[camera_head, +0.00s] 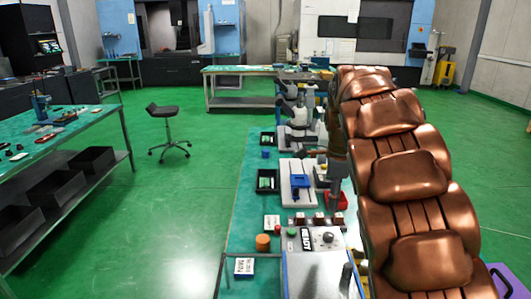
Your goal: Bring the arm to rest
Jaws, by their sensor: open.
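My copper-coloured arm (408,178) fills the right side of the head view, running from the lower right edge up and away to the top middle. It hangs over the right part of a green-topped workbench (245,215) and hides some of what stands there. I cannot make out my gripper; no fingertips show clearly in this view.
The bench holds a control box (315,262), an orange cylinder (262,242), black trays (267,181), a blue part (300,181) and microscope-like devices (300,130). A stool (167,125) stands left on open green floor (180,210). Another bench (60,140) is far left.

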